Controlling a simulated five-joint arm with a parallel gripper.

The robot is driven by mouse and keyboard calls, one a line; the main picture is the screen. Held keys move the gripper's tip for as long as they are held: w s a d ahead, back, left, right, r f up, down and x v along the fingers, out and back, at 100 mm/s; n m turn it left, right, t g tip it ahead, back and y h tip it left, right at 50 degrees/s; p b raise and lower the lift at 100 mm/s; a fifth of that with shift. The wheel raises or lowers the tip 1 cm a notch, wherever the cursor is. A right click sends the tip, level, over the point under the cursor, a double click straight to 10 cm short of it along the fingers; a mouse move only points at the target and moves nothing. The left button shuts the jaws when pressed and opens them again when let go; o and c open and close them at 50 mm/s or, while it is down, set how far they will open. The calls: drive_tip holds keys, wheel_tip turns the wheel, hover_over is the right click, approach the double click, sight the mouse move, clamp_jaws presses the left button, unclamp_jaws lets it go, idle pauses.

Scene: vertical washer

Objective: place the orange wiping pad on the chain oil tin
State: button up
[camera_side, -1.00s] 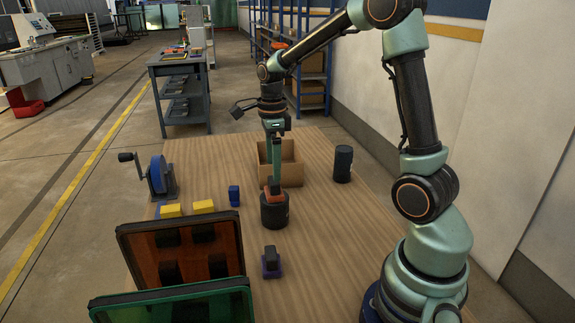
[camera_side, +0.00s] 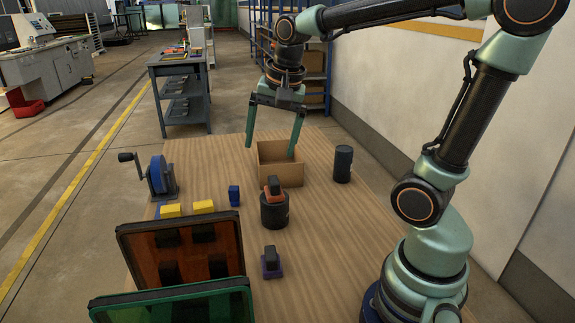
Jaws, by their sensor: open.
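The orange wiping pad (camera_side: 268,194) with its black grip block (camera_side: 274,184) rests on top of a dark round tin (camera_side: 275,214) near the middle of the table. I take this tin to be the chain oil tin; no label can be read. My gripper (camera_side: 270,149) is open and empty, its two fingers spread wide. It hangs above and behind the pad in the picture, near the cardboard box, and touches neither pad nor tin.
An open cardboard box (camera_side: 281,173) stands behind the tin. A dark cylinder (camera_side: 343,164) stands at right. A purple pad with black grip (camera_side: 272,263) lies in front. Blue (camera_side: 234,195) and yellow blocks (camera_side: 203,206), a crank reel (camera_side: 160,176) and framed panels (camera_side: 185,250) are at left.

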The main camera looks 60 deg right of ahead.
drive_tip(key=s+a+f+n+t, duration=0.1)
drive_tip(key=s+a+n, duration=0.4)
drive_tip(key=n, duration=0.7)
drive_tip(key=shift+t, duration=0.8)
